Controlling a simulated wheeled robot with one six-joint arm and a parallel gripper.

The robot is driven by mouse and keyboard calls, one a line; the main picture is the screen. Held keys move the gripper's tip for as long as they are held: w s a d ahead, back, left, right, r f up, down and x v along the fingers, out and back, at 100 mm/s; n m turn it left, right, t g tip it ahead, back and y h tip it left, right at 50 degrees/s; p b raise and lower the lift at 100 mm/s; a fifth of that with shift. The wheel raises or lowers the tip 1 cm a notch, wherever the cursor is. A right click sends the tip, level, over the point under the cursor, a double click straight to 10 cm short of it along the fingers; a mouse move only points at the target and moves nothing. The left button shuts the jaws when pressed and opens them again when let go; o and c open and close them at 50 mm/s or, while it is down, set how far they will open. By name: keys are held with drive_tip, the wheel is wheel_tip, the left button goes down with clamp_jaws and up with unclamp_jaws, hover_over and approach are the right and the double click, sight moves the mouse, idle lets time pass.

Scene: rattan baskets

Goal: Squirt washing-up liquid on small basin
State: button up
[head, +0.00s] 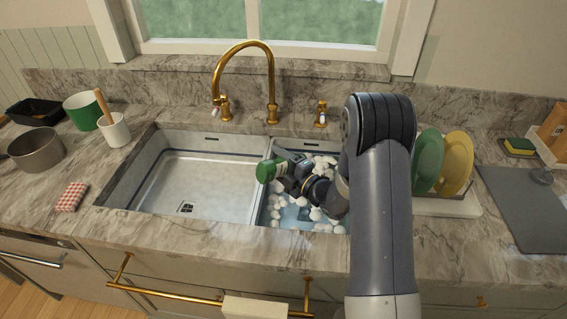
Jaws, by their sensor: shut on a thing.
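My gripper (291,176) is over the right-hand basin, shut on a green and white bottle (266,171), likely the washing-up liquid. The bottle is tilted on its side, with its green end toward the left, near the divider between the basins. The right basin (262,212) is the smaller one and holds bluish water with several white foam clumps. My arm hides part of its right side. The larger left basin (190,165) is empty, with a drain at its bottom. Whether liquid comes out of the bottle cannot be seen.
A gold faucet (271,85) stands behind the basins. At the left are a grey pot (36,149), a green pot (82,110), a white crock (115,130) and a checked cloth (71,197). At the right are a rack with plates (456,160), a sponge (519,147) and a grey mat (520,205).

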drive_tip(key=f+n+b, duration=0.1)
drive_tip(key=n, duration=0.1)
drive_tip(key=shift+f+n, duration=0.1)
drive_tip(key=shift+n, duration=0.2)
drive_tip(key=w+d+r+n+h+b, duration=0.1)
drive_tip(key=d+r+n+h+b, duration=0.1)
drive_tip(key=b, duration=0.1)
drive_tip(key=w+d+r+n+h+b, duration=0.2)
drive_tip(key=d+n, duration=0.1)
drive_tip(key=w+d+r+n+t+h+b, duration=0.1)
drive_tip(key=d+r+n+h+b, duration=0.1)
drive_tip(key=h+b, duration=0.1)
drive_tip(key=shift+w+d+r+n+b, duration=0.1)
drive_tip(key=shift+w+d+n+b, duration=0.05)
drive_tip(key=shift+w+n+b, duration=0.2)
drive_tip(key=b, duration=0.1)
drive_tip(key=r+h+b, duration=0.1)
drive_tip(key=shift+w+d+r+t+h+b, duration=0.15)
drive_tip(key=shift+w+d+t+h+b, duration=0.05)
drive_tip(key=shift+d+t+h+b, duration=0.1)
wheel_tip(320, 180, up, 8)
drive_tip(key=w+d+t+h+b, duration=0.1)
drive_tip(key=d+h+b, duration=0.2)
drive_tip(key=h+b, duration=0.4)
drive_tip(key=shift+w+f+b, duration=0.25)
drive_tip(key=shift+b, duration=2.45)
drive_tip(key=shift+a+f, duration=0.1)
